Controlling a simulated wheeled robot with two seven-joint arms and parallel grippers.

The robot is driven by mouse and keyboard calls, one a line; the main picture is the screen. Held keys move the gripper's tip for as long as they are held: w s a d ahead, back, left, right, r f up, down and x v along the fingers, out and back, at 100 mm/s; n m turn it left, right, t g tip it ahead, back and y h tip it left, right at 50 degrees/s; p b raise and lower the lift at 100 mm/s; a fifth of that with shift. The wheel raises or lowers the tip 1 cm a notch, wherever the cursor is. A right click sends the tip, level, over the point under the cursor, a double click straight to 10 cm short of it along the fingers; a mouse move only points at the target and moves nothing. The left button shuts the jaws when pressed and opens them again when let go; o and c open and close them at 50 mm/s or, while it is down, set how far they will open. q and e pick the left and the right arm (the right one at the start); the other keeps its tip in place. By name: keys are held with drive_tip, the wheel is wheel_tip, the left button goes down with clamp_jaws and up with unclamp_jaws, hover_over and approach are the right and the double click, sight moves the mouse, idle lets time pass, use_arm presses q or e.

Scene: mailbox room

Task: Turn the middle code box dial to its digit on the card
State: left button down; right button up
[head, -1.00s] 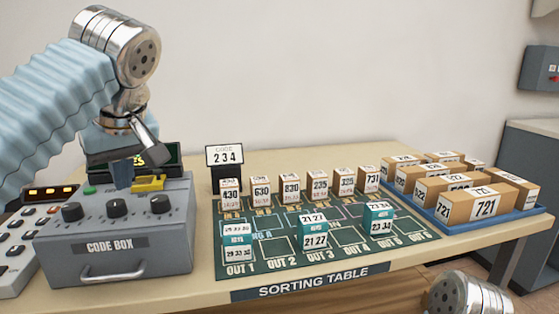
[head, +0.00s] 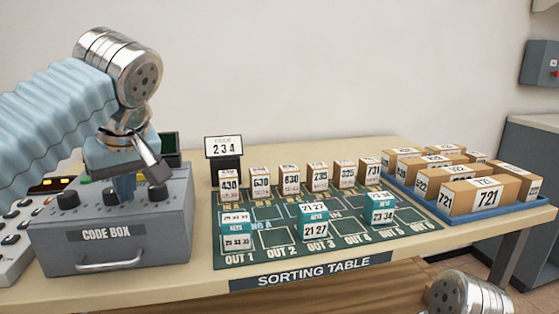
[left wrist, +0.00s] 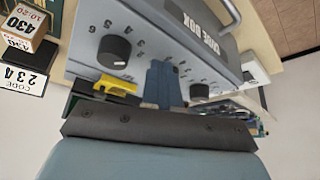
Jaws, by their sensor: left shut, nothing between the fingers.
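The grey code box (head: 105,247) sits at the left of the table. Its left dial (head: 68,199) and right dial (head: 157,195) show in the head view. The middle dial (head: 109,197) is mostly hidden behind my left gripper (head: 124,188), which points down over it with shut, empty fingers. Whether the fingertips touch the dial is hidden. In the left wrist view the shut fingers (left wrist: 164,84) stand between two black dials, the right one (left wrist: 115,51) and another (left wrist: 200,90). The code card (head: 224,147) reads 2 3 4. My right gripper's fingers are not visible.
A yellow part (left wrist: 117,85) lies beside the fingers. A keypad device (head: 12,235) stands left of the code box. A green sorting mat (head: 270,252) with several small boxes and a blue tray (head: 470,207) of parcels are to the right.

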use_arm(q)
drive_tip(key=shift+s+a+r, duration=0.1)
drive_tip(key=shift+a, duration=0.05)
drive_tip(key=shift+s+a+p, duration=0.55)
drive_tip(key=shift+s, duration=0.1)
drive_tip(key=shift+d, duration=0.1)
drive_tip(key=shift+s+d, duration=0.15)
drive_tip(key=shift+s, duration=0.15)
wheel_tip(320, 180, up, 5)
drive_tip(key=shift+f+p, duration=0.1)
drive_tip(key=shift+p, duration=0.55)
drive_tip(key=shift+r, duration=0.55)
